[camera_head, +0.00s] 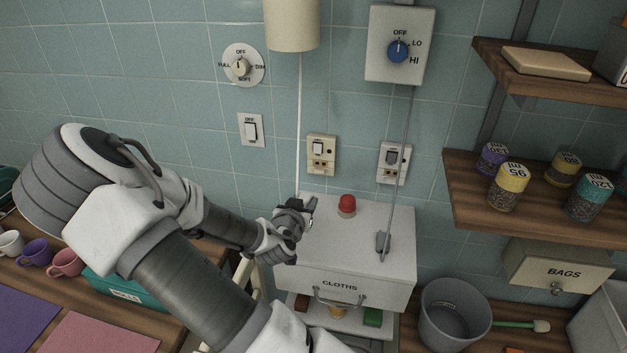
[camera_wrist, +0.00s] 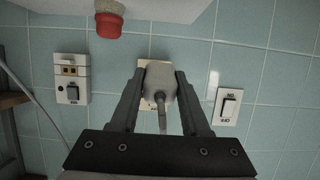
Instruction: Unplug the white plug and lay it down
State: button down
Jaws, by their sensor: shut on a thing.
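The white plug (camera_wrist: 158,80) is between the two fingers of my gripper (camera_wrist: 158,85) in the wrist view, its cord end toward the camera. My gripper (camera_head: 308,208) is shut on it. In the head view it is above the left part of the CLOTHS cabinet top, where the plug is mostly hidden by the fingers. The white cord (camera_head: 298,120) runs down to it from the cream shade. The left wall socket (camera_head: 321,155) shows nothing in its lower outlet and is above the gripper; in the wrist view the plug covers most of it.
A second socket (camera_head: 393,163) is on the right. A grey bin (camera_head: 452,315) and shelves with jars (camera_head: 509,187) stand right.

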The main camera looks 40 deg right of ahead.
jog(key=shift+r+g+y+p, duration=0.2)
jog(key=shift+g+y+p, duration=0.3)
jog(key=shift+p, duration=0.45)
jog(key=shift+f, duration=0.15)
jog(key=shift+w+d+y, duration=0.15)
jog(key=shift+w+y, duration=0.05)
jog(key=shift+y, duration=0.1)
jog(key=shift+f, duration=0.1)
jog(key=shift+f+b, duration=2.95)
jog(key=shift+b, duration=0.2)
jog(key=shift+f+b, duration=1.6)
jog(key=shift+f, duration=0.05)
jog(key=shift+c, duration=1.5)
grip_release()
